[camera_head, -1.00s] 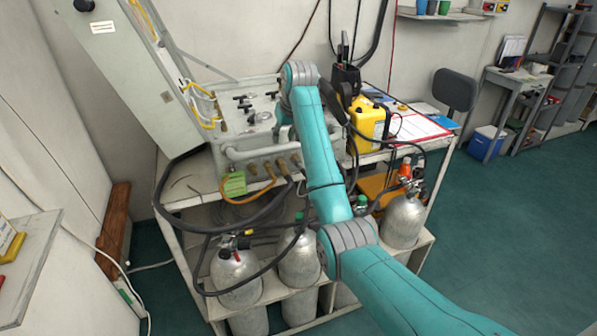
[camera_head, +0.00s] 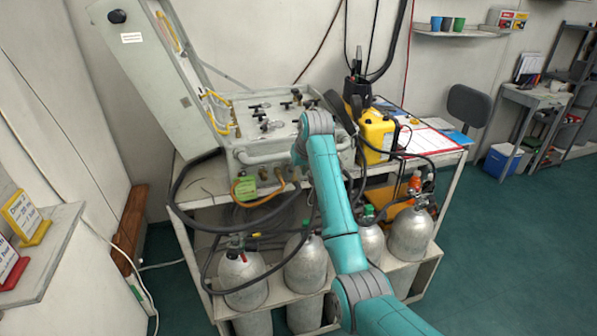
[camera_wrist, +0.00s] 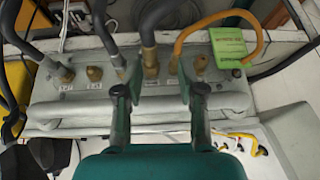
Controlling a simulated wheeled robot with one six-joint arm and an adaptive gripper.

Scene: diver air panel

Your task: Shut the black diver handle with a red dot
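The diver air panel (camera_head: 283,133) is a light grey case with its lid raised, on a bench. Several small black handles, such as one (camera_head: 258,106) at the left and one (camera_head: 296,92) at the back, stand on its top face. I cannot make out a red dot on any of them. In the wrist view my gripper (camera_wrist: 160,88) has its two dark fingers spread apart with nothing between them. It is over the panel's front side (camera_wrist: 100,113), by brass hose fittings (camera_wrist: 151,62). The black handles are not clear there. In the head view my arm hides the gripper.
Dark hoses (camera_head: 185,190) and an orange hose (camera_wrist: 235,15) run from the panel's front, with a green tag (camera_wrist: 229,47). A yellow case (camera_head: 377,135) stands at the panel's right. Gas cylinders (camera_head: 240,272) are below. The open lid (camera_head: 160,85) rises at the left.

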